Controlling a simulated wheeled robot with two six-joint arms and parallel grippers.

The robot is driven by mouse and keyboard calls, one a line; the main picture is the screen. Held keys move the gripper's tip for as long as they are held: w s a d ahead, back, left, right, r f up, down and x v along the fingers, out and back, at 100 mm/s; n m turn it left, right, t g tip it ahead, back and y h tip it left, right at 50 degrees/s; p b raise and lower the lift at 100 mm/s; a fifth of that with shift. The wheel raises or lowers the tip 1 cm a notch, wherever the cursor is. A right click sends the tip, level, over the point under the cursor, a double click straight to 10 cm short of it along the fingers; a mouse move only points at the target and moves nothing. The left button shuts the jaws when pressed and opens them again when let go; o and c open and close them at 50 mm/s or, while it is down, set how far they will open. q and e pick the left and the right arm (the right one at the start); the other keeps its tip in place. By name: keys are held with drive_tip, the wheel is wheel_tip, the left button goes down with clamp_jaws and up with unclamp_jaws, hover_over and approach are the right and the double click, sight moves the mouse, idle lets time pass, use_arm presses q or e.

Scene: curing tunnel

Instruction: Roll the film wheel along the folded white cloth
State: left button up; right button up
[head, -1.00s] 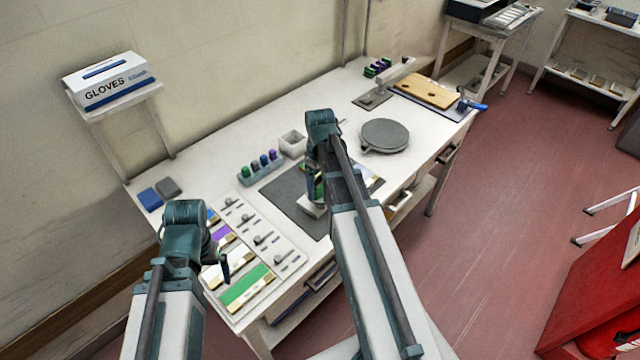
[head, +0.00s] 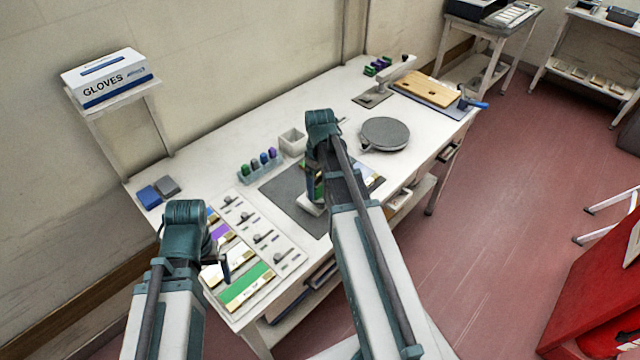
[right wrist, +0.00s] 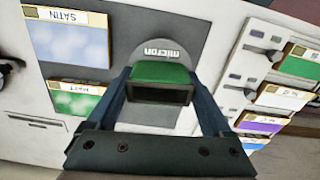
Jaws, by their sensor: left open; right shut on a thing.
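My right gripper (right wrist: 163,78) is shut on a green block with a dark end (right wrist: 162,75), which appears to be the handle of the film wheel. A grey rounded face marked "micron" (right wrist: 168,50) shows just beyond it, probably the wheel. In the head view my right gripper (head: 315,188) is low over the grey mat, partly hidden by its own arm. A small white pad (head: 311,207), probably the folded white cloth, lies below it; I cannot tell whether the wheel touches it. My left gripper (head: 222,262) is open and empty by the sample board.
A sample board (head: 262,238) with coloured cards lies at the front left. A rack of coloured-top items (head: 261,167) and a white box (head: 292,142) stand behind the mat (head: 285,188). A grey round plate (head: 385,134) is to the right. SATIN (right wrist: 70,42) and MATT (right wrist: 75,98) cards lie nearby.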

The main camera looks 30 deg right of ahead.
drive_tip(key=shift+w+a, duration=0.1)
idle(0.8)
drive_tip(key=shift+w+a, duration=0.15)
drive_tip(key=shift+w, duration=0.35)
